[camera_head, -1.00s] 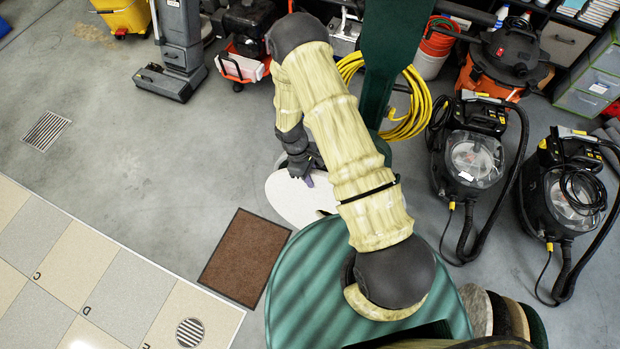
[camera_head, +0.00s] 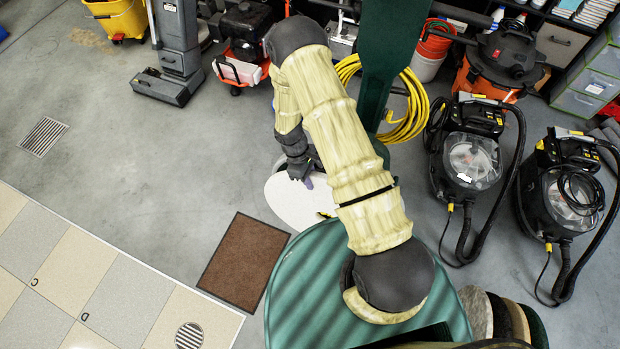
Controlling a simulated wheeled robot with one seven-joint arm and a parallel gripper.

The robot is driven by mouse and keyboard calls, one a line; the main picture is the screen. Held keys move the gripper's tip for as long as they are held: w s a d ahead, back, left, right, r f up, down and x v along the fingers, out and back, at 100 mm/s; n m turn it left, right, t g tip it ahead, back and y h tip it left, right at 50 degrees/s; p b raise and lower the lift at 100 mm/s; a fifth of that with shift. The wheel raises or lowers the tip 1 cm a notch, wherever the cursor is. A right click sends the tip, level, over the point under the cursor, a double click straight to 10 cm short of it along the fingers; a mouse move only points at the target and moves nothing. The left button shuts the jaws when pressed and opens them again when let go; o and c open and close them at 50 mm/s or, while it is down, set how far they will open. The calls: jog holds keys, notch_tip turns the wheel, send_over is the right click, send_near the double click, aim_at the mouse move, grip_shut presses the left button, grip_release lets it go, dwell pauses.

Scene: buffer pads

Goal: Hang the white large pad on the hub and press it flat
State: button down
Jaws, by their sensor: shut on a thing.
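The white large pad (camera_head: 290,205) is a pale disc, partly hidden behind my arm and my green body. My gripper (camera_head: 303,178) is at the pad's upper edge, shut on it, with a small purple part showing at the fingers. The pad seems to be held above the floor, but its exact height cannot be told. The hub is not clearly visible; a small yellow and black piece (camera_head: 325,214) shows at the pad's lower right edge, next to the green body.
A brown mat (camera_head: 244,260) lies left of the pad. Several pads (camera_head: 478,310) stand in a row at lower right. Two black vacuum machines (camera_head: 470,160) stand at right, and a yellow cable coil (camera_head: 405,115) hangs behind my arm.

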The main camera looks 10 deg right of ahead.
jog(key=shift+w+d, duration=0.35)
jog(key=shift+w, duration=0.15)
jog(key=shift+w+d, duration=0.1)
jog(key=shift+w+d+f+b, duration=0.1)
jog(key=shift+w+d+b, duration=0.15)
jog(key=shift+w+b, duration=0.1)
jog(key=shift+w+d, duration=0.15)
dwell(0.6)
jog(key=shift+w, duration=0.2)
dwell(0.4)
jog(key=shift+s+f+b, duration=0.1)
jog(key=shift+f+b, duration=0.15)
jog(key=shift+b, duration=0.15)
dwell(0.5)
jog(key=c, duration=1.9)
grip_release()
jog(key=shift+s, duration=0.1)
jog(key=shift+w+r+p, duration=0.35)
jog(key=shift+w+r, duration=0.05)
jog(key=shift+r, duration=0.15)
